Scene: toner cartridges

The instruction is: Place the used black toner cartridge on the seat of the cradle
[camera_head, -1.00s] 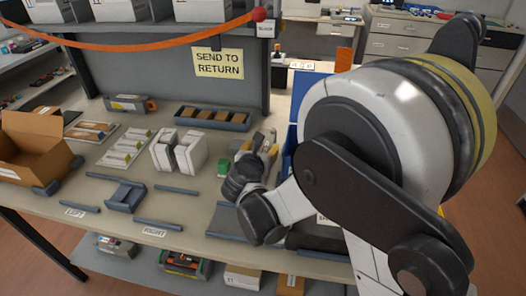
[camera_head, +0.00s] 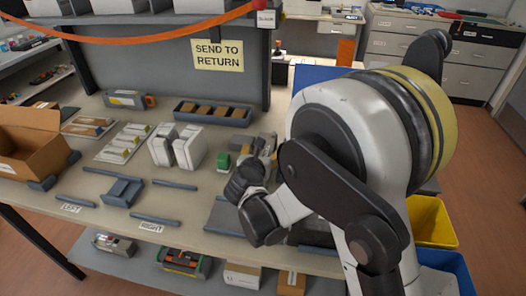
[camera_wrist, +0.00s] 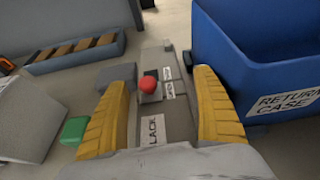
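A grey toner cartridge with a label ending in "LACK" (camera_wrist: 151,128) lies between the yellow fingers of my gripper (camera_wrist: 164,82) in the wrist view. A red ball (camera_wrist: 148,84) shows on top of it. The fingers are wide apart, one on each side; contact with the cartridge is not clear. In the head view my gripper (camera_head: 262,150) is low over the right part of the table, beside the blue case, and the arm partly hides it. The blue-grey cradle (camera_head: 122,192) stands at the front left of the table, its seat empty.
A blue return case (camera_wrist: 245,75) stands close right of my gripper. White boxes (camera_head: 178,148), a green block (camera_head: 223,161) and a long tray (camera_head: 212,115) are to its left and behind. An open carton (camera_head: 35,145) is far left. Low rails flank the cradle.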

